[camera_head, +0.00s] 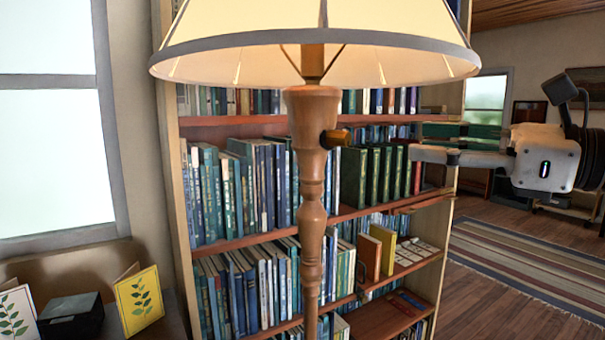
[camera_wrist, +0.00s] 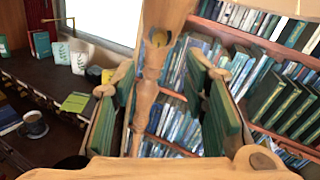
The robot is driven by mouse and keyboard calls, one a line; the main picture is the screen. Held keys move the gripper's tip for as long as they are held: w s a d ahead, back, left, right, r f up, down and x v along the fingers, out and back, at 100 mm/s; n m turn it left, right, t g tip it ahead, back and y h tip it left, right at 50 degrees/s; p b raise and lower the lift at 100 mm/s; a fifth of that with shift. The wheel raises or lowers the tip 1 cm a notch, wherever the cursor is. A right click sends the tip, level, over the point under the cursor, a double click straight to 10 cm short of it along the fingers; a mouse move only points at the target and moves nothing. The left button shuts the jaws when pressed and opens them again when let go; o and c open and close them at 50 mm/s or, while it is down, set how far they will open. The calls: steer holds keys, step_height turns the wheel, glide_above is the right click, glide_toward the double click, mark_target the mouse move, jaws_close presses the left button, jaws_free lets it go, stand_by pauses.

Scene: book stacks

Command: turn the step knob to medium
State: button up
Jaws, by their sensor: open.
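The step knob (camera_head: 335,139) is a small amber-brown knob on the right side of the turned wooden lamp post (camera_head: 311,190), just below the lit cream shade (camera_head: 320,40). My gripper (camera_head: 418,143) is open and empty, to the right of the knob at about its height, with a visible gap between them. In the wrist view the knob (camera_wrist: 158,38) shows as a round end on the post, ahead of my gripper (camera_wrist: 160,66) and between the lines of its two green-padded fingers. The knob's setting cannot be read.
A bookshelf (camera_head: 248,243) full of books stands behind the lamp. A low surface at the lower left holds a yellow card (camera_head: 138,298) and a black box (camera_head: 70,317). A cup (camera_wrist: 33,125) sits on a dark table at the left. Open floor and a striped rug (camera_head: 525,260) lie right.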

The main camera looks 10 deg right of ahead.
steer(key=s+a+f+n+g+h+p, duration=0.25)
steer(key=s+a+f+n+g, duration=0.45)
steer(key=a+f+n, duration=0.35)
steer(key=s+d+f+n+g+h+p, duration=0.2)
steer(key=s+f+n+h, duration=0.6)
steer(key=n, duration=0.7)
steer(key=shift+s+d+f+g+h+p, duration=0.2)
steer(key=shift+d+g+h+p, duration=0.3)
steer(key=shift+p, duration=0.25)
